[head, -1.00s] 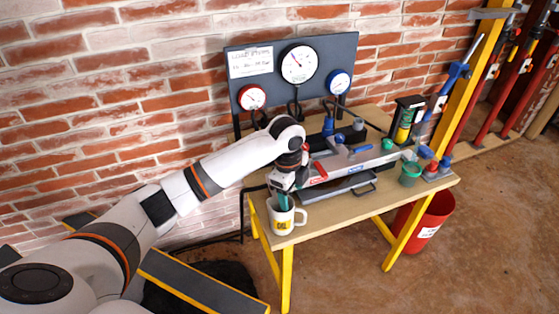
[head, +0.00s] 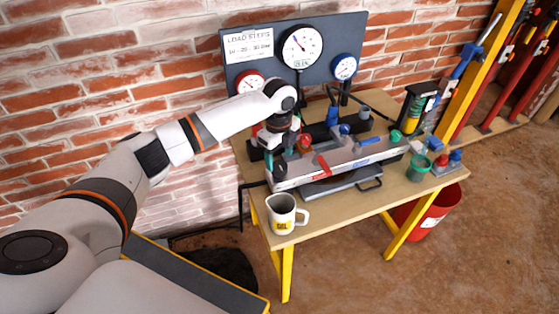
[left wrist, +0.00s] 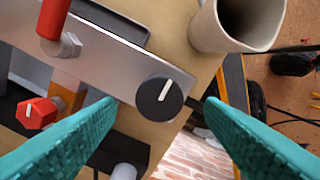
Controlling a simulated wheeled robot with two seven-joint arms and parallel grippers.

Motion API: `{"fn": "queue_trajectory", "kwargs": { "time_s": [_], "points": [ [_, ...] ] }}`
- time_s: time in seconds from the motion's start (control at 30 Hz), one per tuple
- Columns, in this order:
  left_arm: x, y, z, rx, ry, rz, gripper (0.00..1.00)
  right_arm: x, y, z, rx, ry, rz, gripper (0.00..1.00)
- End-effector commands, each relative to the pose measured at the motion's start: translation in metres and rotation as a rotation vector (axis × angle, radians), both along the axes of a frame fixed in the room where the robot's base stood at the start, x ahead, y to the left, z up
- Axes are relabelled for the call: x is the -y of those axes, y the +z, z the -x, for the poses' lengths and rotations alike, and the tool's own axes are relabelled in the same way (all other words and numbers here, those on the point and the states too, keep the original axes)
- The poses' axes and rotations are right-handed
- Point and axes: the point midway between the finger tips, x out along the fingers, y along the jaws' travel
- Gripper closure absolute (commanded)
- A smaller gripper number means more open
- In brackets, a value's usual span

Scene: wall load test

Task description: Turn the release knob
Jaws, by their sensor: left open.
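A round black knob (left wrist: 160,98) with a white pointer line sits at the end of a grey metal bar on the pump in the left wrist view. A red hexagonal knob (left wrist: 37,113) with a white mark is further left. My left gripper (head: 279,163) is at the left end of the grey pump (head: 335,158) in the head view. Its teal fingers are open, one on each side of the black knob in the left wrist view, with visible gaps. The black knob is hidden by my gripper in the head view. My right gripper is not in view.
A white mug (head: 283,214) stands at the table's front left corner, close to my gripper; it also shows in the left wrist view (left wrist: 232,22). A gauge board (head: 262,50) stands behind the pump.

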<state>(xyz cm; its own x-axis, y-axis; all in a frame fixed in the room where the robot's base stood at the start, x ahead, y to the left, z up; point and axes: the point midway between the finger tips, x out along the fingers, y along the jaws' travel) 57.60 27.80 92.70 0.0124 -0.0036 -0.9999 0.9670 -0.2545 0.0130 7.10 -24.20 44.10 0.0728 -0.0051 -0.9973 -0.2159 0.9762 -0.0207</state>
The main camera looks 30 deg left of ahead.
Motion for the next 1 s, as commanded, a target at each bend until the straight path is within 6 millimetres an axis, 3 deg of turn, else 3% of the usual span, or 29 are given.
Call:
{"fn": "queue_trajectory", "kwargs": {
  "time_s": [0.2,0.57,0.67,0.87,1.0],
  "points": [
    [0.001,-0.028,0.000,-0.001,-0.001,0.000,0.37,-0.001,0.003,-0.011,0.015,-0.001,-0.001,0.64],
    [0.000,-0.035,0.000,0.001,-0.001,0.000,0.37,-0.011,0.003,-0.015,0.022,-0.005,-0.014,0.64],
    [0.000,-0.034,0.000,0.001,-0.001,0.000,0.49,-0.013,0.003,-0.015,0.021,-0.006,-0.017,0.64],
    [0.000,-0.034,0.000,0.001,-0.001,-0.001,0.81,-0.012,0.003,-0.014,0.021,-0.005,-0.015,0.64],
    [0.000,-0.034,0.000,0.000,0.003,0.000,0.82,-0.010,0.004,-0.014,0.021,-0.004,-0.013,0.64]
  ]
}}
